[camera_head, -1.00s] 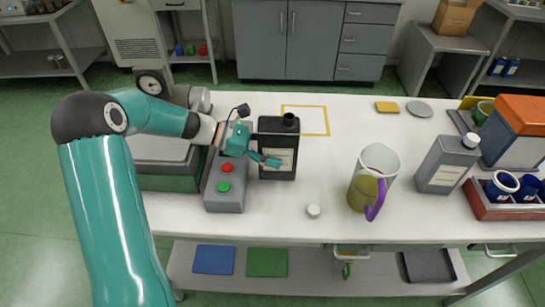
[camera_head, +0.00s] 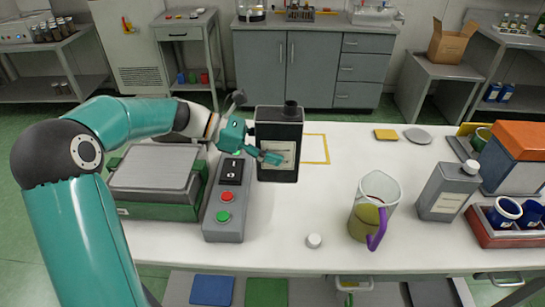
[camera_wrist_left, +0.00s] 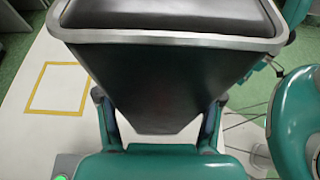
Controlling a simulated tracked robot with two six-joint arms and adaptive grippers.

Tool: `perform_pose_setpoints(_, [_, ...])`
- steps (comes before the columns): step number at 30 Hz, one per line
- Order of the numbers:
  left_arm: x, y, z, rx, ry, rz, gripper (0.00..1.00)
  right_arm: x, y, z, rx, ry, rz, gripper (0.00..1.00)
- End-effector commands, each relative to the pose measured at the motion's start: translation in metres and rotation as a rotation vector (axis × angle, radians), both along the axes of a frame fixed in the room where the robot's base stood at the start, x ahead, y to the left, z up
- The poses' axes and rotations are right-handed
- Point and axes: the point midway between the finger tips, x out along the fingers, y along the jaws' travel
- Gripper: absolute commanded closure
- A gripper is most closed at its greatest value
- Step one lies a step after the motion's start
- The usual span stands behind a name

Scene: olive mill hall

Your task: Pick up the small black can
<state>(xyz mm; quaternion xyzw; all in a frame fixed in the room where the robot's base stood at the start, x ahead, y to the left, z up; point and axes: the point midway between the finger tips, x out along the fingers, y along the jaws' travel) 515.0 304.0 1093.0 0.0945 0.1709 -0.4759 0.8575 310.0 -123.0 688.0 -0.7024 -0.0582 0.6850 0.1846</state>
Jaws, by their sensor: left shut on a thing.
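The small black can (camera_head: 278,135), a dark rectangular container with a short neck and a pale label, is upright in the head view. My left gripper (camera_head: 262,150) is shut on it, with one teal finger across the label side. The other finger is hidden behind the can. The can appears raised off the white table. In the left wrist view the can's dark body (camera_wrist_left: 165,85) fills the space between the fingers. My right gripper is not in view.
A grey button box (camera_head: 224,232) and a green-based scale (camera_head: 150,212) stand left of the can. A yellow square outline (camera_head: 326,150) lies just right of it. A jug (camera_head: 378,190), a grey can (camera_head: 440,195) and a white cap (camera_head: 314,241) are further right.

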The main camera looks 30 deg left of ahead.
Motion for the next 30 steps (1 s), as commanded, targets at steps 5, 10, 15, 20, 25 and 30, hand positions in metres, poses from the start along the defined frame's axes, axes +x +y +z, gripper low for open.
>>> perform_pose_setpoints(5, [0.0, 0.0, 0.018, 0.0, -0.004, 0.001, 0.96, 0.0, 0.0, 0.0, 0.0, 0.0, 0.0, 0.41])
perform_pose_setpoints(10, [0.001, 0.0, 0.031, -0.001, -0.005, 0.001, 0.96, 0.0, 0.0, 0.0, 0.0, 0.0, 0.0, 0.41])
perform_pose_setpoints(15, [0.001, 0.0, 0.04, -0.001, -0.004, 0.001, 0.96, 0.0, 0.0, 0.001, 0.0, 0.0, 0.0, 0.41])
perform_pose_setpoints(20, [0.0, 0.0, 0.046, 0.0, -0.004, 0.0, 0.96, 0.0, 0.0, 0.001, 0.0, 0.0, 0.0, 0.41])
perform_pose_setpoints(25, [0.0, 0.0, 0.05, -0.001, -0.002, 0.0, 0.96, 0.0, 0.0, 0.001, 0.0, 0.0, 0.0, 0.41])
perform_pose_setpoints(30, [0.0, 0.0, 0.052, -0.001, -0.003, -0.001, 0.96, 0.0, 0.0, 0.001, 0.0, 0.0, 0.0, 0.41])
